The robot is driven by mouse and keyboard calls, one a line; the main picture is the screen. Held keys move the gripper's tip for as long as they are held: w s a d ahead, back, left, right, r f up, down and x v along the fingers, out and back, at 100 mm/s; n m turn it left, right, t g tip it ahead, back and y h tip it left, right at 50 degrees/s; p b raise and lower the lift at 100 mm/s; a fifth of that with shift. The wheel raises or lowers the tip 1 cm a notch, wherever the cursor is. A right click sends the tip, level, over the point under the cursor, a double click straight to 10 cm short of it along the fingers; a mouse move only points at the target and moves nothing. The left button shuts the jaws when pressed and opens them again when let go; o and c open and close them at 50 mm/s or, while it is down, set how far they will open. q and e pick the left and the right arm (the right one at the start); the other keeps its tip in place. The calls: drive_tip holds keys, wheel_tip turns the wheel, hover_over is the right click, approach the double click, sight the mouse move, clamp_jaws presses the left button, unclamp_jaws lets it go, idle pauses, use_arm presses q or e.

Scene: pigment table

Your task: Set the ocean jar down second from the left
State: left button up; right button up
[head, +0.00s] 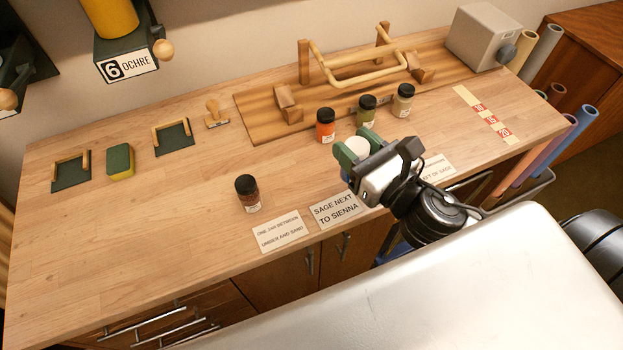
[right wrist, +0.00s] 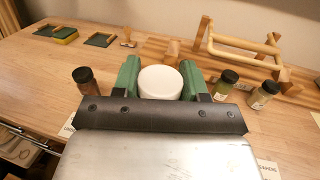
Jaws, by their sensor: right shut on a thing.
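My right gripper (head: 362,158) is shut on a white-lidded jar (head: 358,146), whose lid also shows between the green fingers in the right wrist view (right wrist: 160,82). A sliver of blue shows below the fingers; the label is hidden. I cannot tell whether its base touches the table. A dark brown jar (head: 248,194) stands alone to the left. An orange jar (head: 325,126), a green jar (head: 367,110) and a beige jar (head: 403,100), all black-lidded, stand behind the gripper. My left gripper is not in view.
A wooden rack (head: 345,75) on a striped board lies behind the jars. Cards lie along the front edge, including "SAGE NEXT TO SIENNA" (head: 335,209) and "ONE JAR BETWEEN UMBER AND SAND" (head: 280,233). Bare wood separates the brown and orange jars.

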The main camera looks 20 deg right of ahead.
drive_tip(key=shift+s+r, duration=0.1)
drive_tip(key=shift+s, duration=0.65)
drive_tip(key=shift+w+a+f+b, duration=0.6)
drive_tip(key=shift+w+f+b, duration=0.2)
drive_tip(key=shift+b, duration=0.35)
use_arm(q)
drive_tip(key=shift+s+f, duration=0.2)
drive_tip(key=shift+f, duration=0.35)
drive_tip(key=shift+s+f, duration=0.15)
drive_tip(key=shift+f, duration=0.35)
use_arm(e)
drive_tip(key=shift+w+a+f, duration=1.05)
drive_tip(key=shift+w+f, duration=0.25)
drive_tip(key=shift+f, duration=0.3)
drive_tip(key=shift+w+a+f, duration=1.05)
drive_tip(key=shift+w+f, duration=0.3)
drive_tip(key=shift+f, duration=0.2)
drive_tip(key=shift+w+a+f, duration=1.05)
drive_tip(key=shift+w+f, duration=0.25)
drive_tip(key=shift+f, duration=0.3)
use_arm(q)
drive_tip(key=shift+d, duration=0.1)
use_arm(e)
drive_tip(key=shift+f, duration=0.15)
drive_tip(key=o, duration=1)
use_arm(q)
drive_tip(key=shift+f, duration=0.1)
